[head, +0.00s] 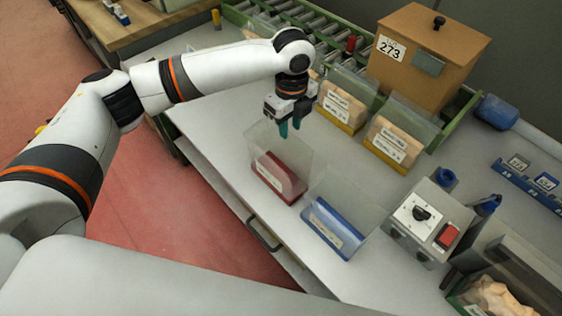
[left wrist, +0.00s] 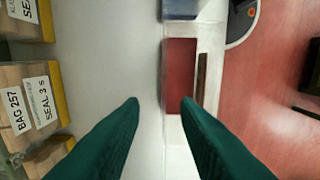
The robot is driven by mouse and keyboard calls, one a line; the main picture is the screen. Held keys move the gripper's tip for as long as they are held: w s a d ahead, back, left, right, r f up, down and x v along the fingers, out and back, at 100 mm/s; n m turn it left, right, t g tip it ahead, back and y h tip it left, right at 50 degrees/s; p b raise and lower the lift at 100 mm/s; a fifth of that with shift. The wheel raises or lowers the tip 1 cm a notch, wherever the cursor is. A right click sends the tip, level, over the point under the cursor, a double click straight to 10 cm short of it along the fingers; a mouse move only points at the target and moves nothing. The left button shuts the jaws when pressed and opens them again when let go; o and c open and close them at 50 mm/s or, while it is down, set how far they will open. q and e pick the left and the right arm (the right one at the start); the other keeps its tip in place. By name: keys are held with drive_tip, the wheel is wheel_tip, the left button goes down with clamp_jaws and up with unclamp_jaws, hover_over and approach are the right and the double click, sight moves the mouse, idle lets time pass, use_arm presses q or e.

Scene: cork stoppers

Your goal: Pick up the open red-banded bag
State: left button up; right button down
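The open red-banded bag (head: 279,178) stands on the pale worktop near its front edge, with a clear upper part and a red band at the bottom. In the left wrist view its red part (left wrist: 180,72) lies ahead of the fingertips, right of centre. My left gripper (head: 289,130) points down with teal fingers, just above and behind the bag's top edge. Its fingers (left wrist: 160,103) are spread apart with nothing between them. The right fingertip overlaps the line of the bag; I cannot tell whether it touches. My right gripper is not in view.
A blue-banded bag (head: 333,228) stands right of the red one. Yellow-banded filled bags (head: 392,142) stand behind, before a brown box (head: 421,58). A control box (head: 424,222) with a red switch is at right. Bare worktop (head: 225,100) lies left of the gripper.

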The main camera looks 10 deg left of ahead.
use_arm(q)
drive_tip(key=shift+s+a+f+p, duration=0.15)
drive_tip(key=shift+f+p, duration=0.3)
drive_tip(key=shift+f, duration=1.75)
clamp_jaws()
